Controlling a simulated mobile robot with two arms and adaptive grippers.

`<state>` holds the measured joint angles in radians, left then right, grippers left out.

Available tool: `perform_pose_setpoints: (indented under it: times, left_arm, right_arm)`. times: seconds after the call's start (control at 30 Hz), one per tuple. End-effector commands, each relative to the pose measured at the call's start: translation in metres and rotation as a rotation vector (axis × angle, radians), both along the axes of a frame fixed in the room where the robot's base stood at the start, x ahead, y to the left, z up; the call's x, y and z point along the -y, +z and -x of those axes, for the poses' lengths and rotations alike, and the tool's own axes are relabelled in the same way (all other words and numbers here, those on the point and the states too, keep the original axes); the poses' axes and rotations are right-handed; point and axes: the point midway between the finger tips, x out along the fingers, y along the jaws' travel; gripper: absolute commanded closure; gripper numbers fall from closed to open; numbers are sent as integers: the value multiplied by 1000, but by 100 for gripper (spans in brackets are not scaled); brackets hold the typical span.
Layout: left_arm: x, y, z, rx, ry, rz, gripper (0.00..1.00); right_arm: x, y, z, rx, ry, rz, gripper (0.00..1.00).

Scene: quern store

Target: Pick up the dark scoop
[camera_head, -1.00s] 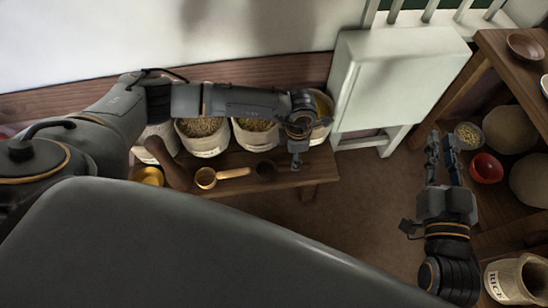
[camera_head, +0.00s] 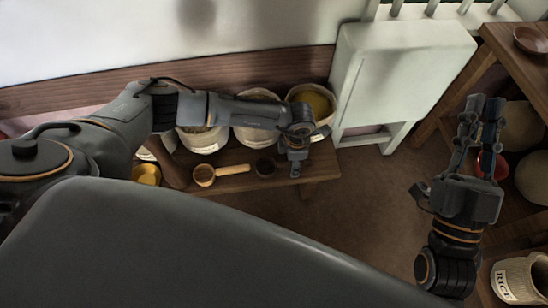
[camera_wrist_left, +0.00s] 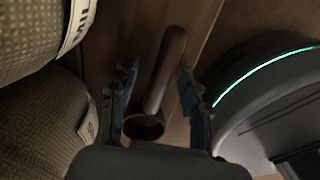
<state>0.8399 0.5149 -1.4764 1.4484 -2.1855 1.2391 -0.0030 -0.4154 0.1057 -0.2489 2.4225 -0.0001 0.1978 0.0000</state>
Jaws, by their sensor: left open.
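The dark scoop (camera_head: 265,167) lies on the low wooden bench, right of a light wooden scoop (camera_head: 204,176). In the left wrist view the dark scoop's round bowl (camera_wrist_left: 145,126) is at the lower middle and its brown handle points up. My left gripper (camera_head: 296,168) is at the right part of the bench by the dark scoop. In the left wrist view my left gripper (camera_wrist_left: 158,84) is open, its fingers on either side of the scoop, not closed on it. My right gripper (camera_head: 482,112) is up at the right, by the shelves, fingers apart and empty.
Several sacks of grain (camera_head: 312,100) stand along the back of the bench (camera_head: 318,165). A golden bowl (camera_head: 147,174) sits at its left. A white cabinet (camera_head: 395,80) stands to the right. Wooden shelves at far right hold a red bowl (camera_head: 500,166) and a rice sack (camera_head: 518,280).

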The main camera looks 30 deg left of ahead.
Motion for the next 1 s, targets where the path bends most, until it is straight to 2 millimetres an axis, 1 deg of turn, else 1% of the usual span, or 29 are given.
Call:
perform_pose_setpoints:
  times: [0.13,0.17,0.2,0.27,0.3,0.37,0.83,1.0]
  left_arm:
    - [0,0,0,0,0,0,53]
    - [0,0,0,0,0,0,59]
    - [0,0,0,0,0,0,67]
    - [0,0,0,0,0,0,79]
    - [0,0,0,0,0,0,87]
    - [0,0,0,0,0,0,100]
    - [0,4,0,1,0,1,100]
    - [0,14,0,1,0,2,100]
  right_arm:
    - [0,0,0,-1,0,0,85]
    - [0,0,0,-1,0,0,85]
    - [0,0,0,-2,0,1,85]
    - [0,0,0,-2,0,1,85]
    - [0,0,0,-2,0,1,85]
    - [0,0,0,-2,0,1,85]
    - [-1,-3,-3,-25,-1,6,85]
    - [0,-18,-13,-130,-8,37,85]
